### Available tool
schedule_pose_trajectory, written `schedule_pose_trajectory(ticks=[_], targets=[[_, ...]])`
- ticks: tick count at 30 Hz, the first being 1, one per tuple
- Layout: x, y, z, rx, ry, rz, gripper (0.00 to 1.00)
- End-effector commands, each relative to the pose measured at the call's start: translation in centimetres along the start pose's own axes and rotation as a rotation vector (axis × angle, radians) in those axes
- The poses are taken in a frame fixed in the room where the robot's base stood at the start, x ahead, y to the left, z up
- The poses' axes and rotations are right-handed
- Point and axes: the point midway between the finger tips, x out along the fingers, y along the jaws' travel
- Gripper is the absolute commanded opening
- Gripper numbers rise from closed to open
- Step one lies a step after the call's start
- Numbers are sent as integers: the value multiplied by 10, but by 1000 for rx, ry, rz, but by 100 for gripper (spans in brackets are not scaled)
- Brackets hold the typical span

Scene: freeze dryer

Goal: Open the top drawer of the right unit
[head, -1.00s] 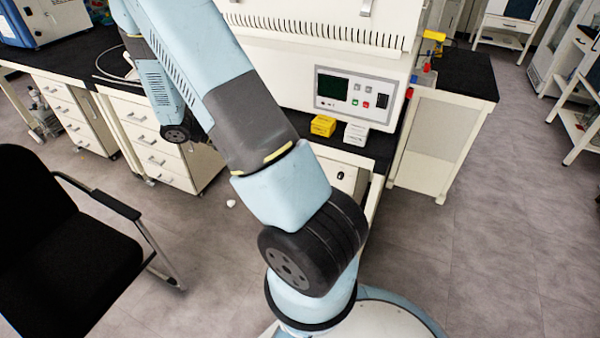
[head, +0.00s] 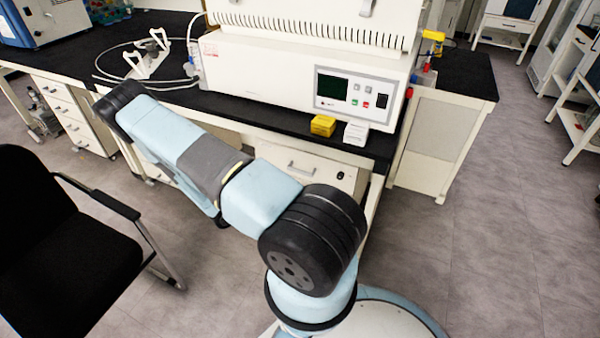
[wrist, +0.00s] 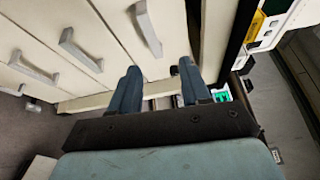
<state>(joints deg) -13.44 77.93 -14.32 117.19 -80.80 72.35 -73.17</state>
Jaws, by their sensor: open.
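The right unit's white top drawer (head: 300,160) shows under the bench, with a grey bar handle (head: 303,170). My arm hides the drawers below it. In the wrist view, which is turned sideways, the top drawer front (wrist: 172,38) has its bar handle (wrist: 147,28) and a small dark lock. The drawers look shut. My gripper is hidden in the head view.
A white machine (head: 290,80) stands on the black bench, with a yellow box (head: 323,125) and a white box (head: 356,133) at its front edge. A black chair (head: 50,240) is at left. Another drawer unit (head: 75,115) stands at far left. Floor at right is clear.

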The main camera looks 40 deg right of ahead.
Motion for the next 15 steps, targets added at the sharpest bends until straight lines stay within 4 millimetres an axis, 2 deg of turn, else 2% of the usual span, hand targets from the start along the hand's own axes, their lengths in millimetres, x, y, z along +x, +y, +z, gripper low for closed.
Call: schedule_pose_trajectory(ticks=[3,8,15], targets=[[4,13,-5,-61,-31,-13,47],[9,19,-7,-89,-47,-18,47],[38,18,-6,-89,-44,-18,47]])
